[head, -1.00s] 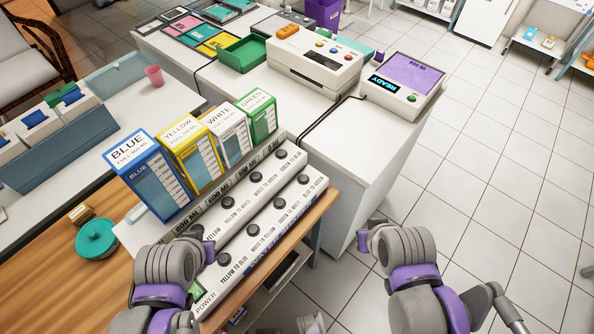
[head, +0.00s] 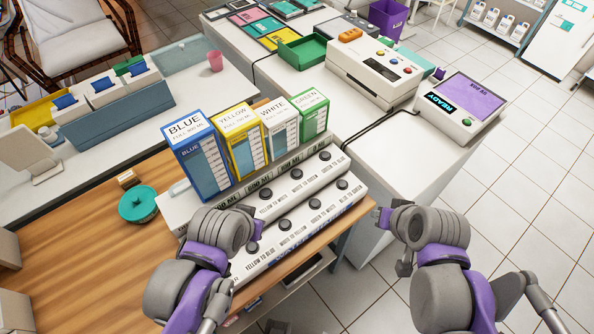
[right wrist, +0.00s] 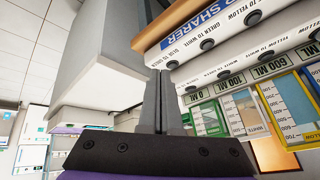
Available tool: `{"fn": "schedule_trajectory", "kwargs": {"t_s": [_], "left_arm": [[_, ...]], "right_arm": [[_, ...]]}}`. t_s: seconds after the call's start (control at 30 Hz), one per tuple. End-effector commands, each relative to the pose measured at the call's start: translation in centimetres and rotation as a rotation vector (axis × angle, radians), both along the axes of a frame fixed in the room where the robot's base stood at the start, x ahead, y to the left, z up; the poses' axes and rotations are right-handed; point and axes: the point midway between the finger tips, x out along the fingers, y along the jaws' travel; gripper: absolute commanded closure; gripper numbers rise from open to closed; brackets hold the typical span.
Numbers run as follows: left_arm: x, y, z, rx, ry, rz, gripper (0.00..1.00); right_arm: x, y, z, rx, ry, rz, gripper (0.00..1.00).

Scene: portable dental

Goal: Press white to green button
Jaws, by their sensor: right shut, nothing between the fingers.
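The white button panel (head: 300,238) has two sloping rows of round black buttons. The white container (head: 277,128) and green container (head: 314,115) stand behind it in a row. My right gripper (head: 381,216) is shut and empty, just right of the panel's right end. In the right wrist view its closed fingers (right wrist: 164,85) point up beside the panel (right wrist: 235,50), apparently apart from the buttons. My left gripper (head: 254,220) is over the panel's left part, its fingers mostly hidden.
The blue (head: 196,155) and yellow (head: 240,139) containers stand left of the white one. A teal dish (head: 138,204) lies on the wooden table. A white counter (head: 398,148) with a machine reading READY (head: 464,109) stands behind right. Open tiled floor lies right.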

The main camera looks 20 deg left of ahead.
Motion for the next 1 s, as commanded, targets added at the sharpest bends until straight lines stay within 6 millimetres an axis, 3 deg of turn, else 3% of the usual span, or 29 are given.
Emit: {"fn": "schedule_trajectory", "kwargs": {"t_s": [0.03,0.2,0.3,0.43,0.6,1.0], "left_arm": [[0.3,0.0,0.6,0.0,-0.005,0.0,1.0],[0.6,0.0,1.4,0.0,-0.011,0.0,1.0],[0.8,0.0,1.7,0.0,-0.014,0.0,1.0],[0.9,0.0,1.9,0.0,-0.017,0.0,1.0],[0.9,0.0,2.0,0.0,-0.018,0.0,1.0],[0.9,0.0,1.9,0.0,-0.017,0.0,1.0]], "right_arm": [[2.3,2.8,1.3,0.049,-0.007,0.039,1.0],[7.3,11.3,3.2,0.198,-0.012,0.136,1.0],[9.1,15.4,3.8,0.265,-0.008,0.177,1.0],[10.4,19.1,4.0,0.324,-0.003,0.212,1.0],[11.0,21.2,4.1,0.358,0.001,0.229,1.0],[11.0,21.3,4.0,0.36,0.001,0.23,1.0]]}}
